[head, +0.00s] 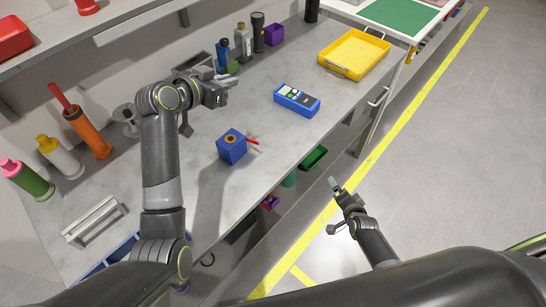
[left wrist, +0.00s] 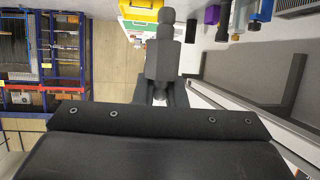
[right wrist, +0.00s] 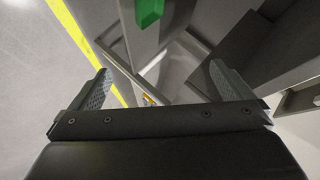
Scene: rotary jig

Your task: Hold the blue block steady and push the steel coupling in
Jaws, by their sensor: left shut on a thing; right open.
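The blue block (head: 231,150) stands on the grey bench, with a brass-coloured ring around a hole in its top and a red handle (head: 252,141) on its right side. My left gripper (head: 226,83) is above the bench, behind the block and apart from it. It is shut on a grey stepped piece, which looks like the steel coupling (left wrist: 163,60) and points away from the wrist in the left wrist view. My right gripper (head: 336,188) is open and empty, off the bench's front edge; its spread fingers show in the right wrist view. Neither wrist view shows the block.
A blue meter (head: 297,100) and a yellow tray (head: 354,54) are on the bench to the right. Several bottles (head: 243,45) stand at the back. Orange, white and green cylinders (head: 88,133) and a white rack (head: 94,222) are at the left. Bench around the block is clear.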

